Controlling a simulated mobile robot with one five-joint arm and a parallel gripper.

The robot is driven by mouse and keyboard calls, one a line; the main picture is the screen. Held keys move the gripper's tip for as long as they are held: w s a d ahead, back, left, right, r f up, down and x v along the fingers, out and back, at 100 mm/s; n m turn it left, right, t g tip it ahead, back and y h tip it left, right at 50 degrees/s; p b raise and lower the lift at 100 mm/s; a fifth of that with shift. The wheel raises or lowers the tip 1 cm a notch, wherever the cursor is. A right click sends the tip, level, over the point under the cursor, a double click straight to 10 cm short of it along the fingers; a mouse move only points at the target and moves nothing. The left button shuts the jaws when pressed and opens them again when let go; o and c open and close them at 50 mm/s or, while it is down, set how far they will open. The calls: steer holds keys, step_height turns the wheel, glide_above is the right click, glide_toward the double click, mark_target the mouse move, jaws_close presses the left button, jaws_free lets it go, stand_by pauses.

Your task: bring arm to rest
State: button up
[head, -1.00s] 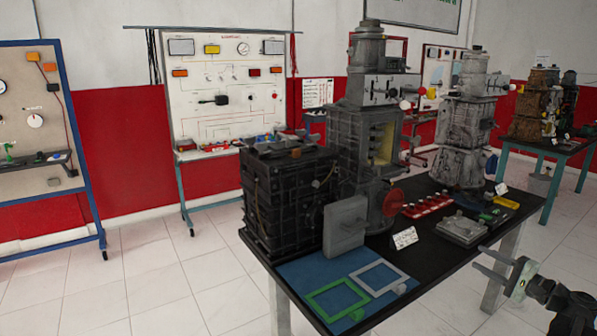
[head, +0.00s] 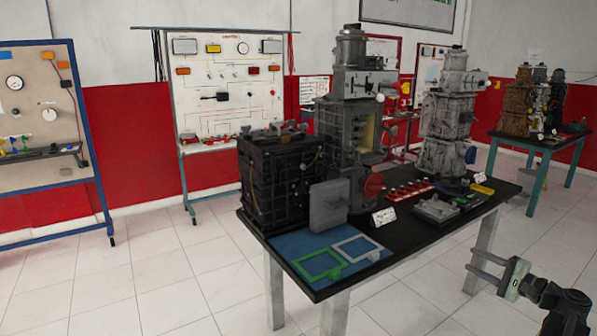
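My gripper (head: 488,270) is at the lower right of the head view, beyond the right front side of the black-topped table (head: 420,235). Its two thin fingers point left and stand apart with nothing between them. Part of my arm runs off the lower right corner. The gripper touches nothing that I can see.
On the table stand a black engine block (head: 280,180), a tall grey engine (head: 345,130) and another grey engine (head: 446,130). A green frame (head: 317,265) and a grey frame (head: 357,249) lie on a blue mat (head: 290,243). Tiled floor (head: 410,300) is clear below the gripper.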

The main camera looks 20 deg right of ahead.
steer(key=w+a+f+n+g+y, duration=0.1)
steer(key=w+a+f+n+g, duration=0.2)
steer(key=a, duration=0.7)
steer(key=w+a+f+n+g, duration=0.2)
steer(key=w+a+f+g, duration=0.15)
steer(key=a+f, duration=0.4)
steer(key=w+a+f+n+g+y, duration=0.1)
steer(key=w+a+f+n+g, duration=0.2)
steer(key=a, duration=0.8)
steer(key=s+a+f+n+g+h, duration=0.3)
steer(key=a+f+n+g, duration=0.15)
steer(key=a, duration=0.75)
steer(key=s+a+f+n+g+h, duration=0.25)
steer(key=a+f+n+h, duration=0.2)
steer(key=a, duration=0.85)
step_height(320, 180, up, 19)
steer(key=p, duration=1.9)
steer(key=shift+s, duration=0.1)
